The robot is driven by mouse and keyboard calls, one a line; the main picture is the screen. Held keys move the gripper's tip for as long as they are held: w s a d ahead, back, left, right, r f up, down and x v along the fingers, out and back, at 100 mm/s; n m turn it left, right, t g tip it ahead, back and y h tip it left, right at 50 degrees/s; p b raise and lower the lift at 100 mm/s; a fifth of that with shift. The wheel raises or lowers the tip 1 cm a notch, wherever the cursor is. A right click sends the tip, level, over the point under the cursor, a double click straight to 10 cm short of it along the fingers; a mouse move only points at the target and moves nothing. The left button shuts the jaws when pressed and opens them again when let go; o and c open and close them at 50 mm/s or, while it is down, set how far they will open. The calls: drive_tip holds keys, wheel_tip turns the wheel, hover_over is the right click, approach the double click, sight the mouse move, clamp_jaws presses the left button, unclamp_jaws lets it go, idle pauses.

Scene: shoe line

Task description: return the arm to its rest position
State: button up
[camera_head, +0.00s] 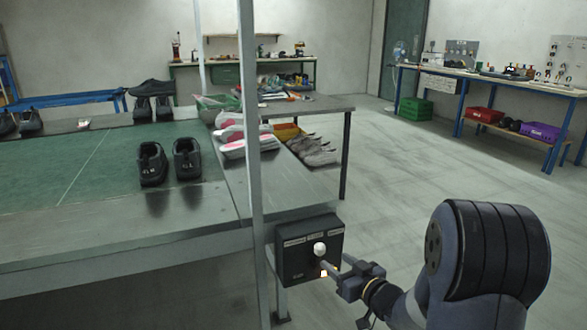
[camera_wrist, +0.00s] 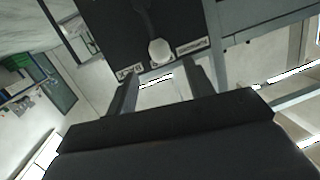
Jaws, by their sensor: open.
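My gripper (camera_head: 334,265) is in front of the black control box (camera_head: 293,262) at the table's corner post. The box has a white round knob (camera_head: 320,249) and white labels. In the wrist view the two fingers of my gripper (camera_wrist: 160,92) stand apart with nothing between them. The knob (camera_wrist: 160,51) lies just beyond the fingertips, and I see no contact. My arm comes in from the lower right of the head view.
The metal table (camera_head: 120,238) with a green belt (camera_head: 105,170) carries black shoes (camera_head: 170,162). A thin upright post (camera_head: 249,130) stands beside the box. Open floor (camera_head: 440,180) lies to the right, before a blue-legged bench (camera_head: 480,82) with crates.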

sight(324, 252)
drive_tip(key=b+x, duration=0.1)
drive_tip(key=x, duration=0.6)
drive_tip(key=shift+d, duration=0.1)
drive_tip(key=shift+s, duration=0.1)
drive_tip(key=p+v, duration=0.2)
drive_tip(key=v, duration=0.9)
drive_tip(key=b+x, duration=0.2)
drive_tip(key=x, duration=0.9)
drive_tip(key=shift+w+d+m+y, duration=0.3)
drive_tip(key=shift+d+m, duration=0.15)
drive_tip(key=shift+m, duration=0.35)
drive_tip(key=shift+s+f, duration=0.1)
